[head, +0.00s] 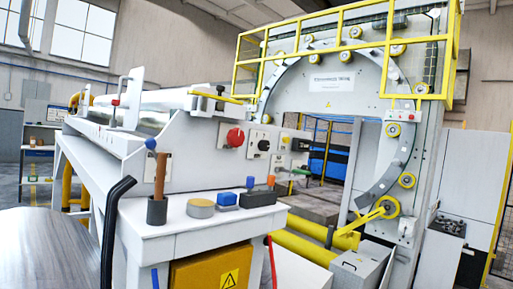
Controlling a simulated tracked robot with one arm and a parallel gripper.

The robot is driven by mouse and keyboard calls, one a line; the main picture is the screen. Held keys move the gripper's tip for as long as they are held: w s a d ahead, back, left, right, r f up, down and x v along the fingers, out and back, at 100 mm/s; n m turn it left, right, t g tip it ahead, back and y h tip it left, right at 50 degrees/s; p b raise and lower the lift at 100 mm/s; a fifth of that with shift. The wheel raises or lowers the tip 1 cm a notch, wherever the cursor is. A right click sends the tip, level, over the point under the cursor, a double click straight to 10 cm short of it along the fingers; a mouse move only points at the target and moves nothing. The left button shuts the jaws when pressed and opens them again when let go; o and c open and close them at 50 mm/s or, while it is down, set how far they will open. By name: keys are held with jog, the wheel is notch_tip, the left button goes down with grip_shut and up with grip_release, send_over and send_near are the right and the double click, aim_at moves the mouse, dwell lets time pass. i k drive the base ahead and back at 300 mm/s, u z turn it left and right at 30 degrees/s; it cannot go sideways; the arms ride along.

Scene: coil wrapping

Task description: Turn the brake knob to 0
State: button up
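A grey-white machine bench carries a control panel on its slanted front. On the panel are a large red round knob (235,137), a black knob on a pale plate (263,145) to its right, and smaller controls (285,140) further right. The labels are too small to read, so I cannot tell which one is the brake knob or where its pointer stands. My gripper does not show in the head view, and nothing is seen touching the panel.
A black bent tube (112,225) rises in front. A large wrapping ring (385,190) stands behind, with yellow railings.

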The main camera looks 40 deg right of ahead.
aim_at(264, 145)
jog(key=z, duration=0.35)
jog(key=i, duration=0.65)
jog(key=z, duration=0.95)
jog(key=i, duration=1.35)
jog(key=z, duration=0.1)
